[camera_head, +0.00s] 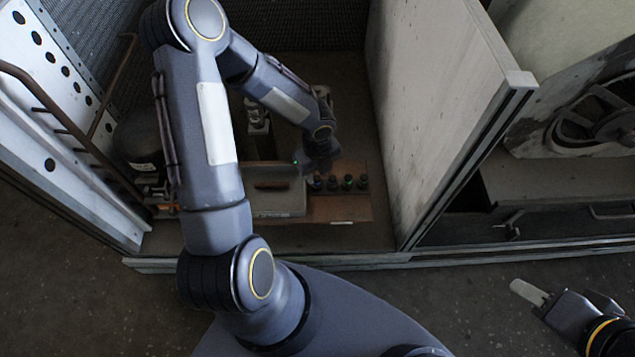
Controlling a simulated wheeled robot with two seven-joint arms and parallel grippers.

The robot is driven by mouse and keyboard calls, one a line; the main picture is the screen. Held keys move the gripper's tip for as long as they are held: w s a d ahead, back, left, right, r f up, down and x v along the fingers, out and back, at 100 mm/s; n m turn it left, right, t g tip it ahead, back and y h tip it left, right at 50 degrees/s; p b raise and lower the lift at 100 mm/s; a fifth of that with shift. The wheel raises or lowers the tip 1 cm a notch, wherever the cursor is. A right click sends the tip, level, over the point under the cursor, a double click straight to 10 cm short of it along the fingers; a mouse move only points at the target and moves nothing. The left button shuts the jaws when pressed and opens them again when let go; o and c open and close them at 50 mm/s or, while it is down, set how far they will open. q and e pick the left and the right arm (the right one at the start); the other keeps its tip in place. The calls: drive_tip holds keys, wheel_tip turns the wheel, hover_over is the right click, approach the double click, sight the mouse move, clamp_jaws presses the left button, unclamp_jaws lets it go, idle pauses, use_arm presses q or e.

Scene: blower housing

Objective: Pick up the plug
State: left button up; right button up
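My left arm reaches into the open housing. Its gripper (318,165) is small, dark and pointed down, just above or at a row of small dark plug-like pieces (347,183). I cannot tell whether its fingers are open or shut, or whether they touch a piece. Several of these pieces stand in a row on a brown plate (350,208), and some show green. Which one is the plug is not clear. My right gripper (530,294) is at the lower right, outside the housing over the floor, seen side-on with a pale fingertip; nothing shows in it.
A grey box (280,197) with a dark handle slot stands left of the row. A tall pale panel (435,110) walls the housing on the right, and a perforated white panel (60,130) on the left. A low front sill (300,262) crosses the opening. Floor in front is clear.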

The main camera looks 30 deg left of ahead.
use_arm(q)
wheel_tip(320, 180, down, 2)
drive_tip(key=shift+f, duration=0.1)
clamp_jaws()
drive_tip(key=shift+r, duration=0.2)
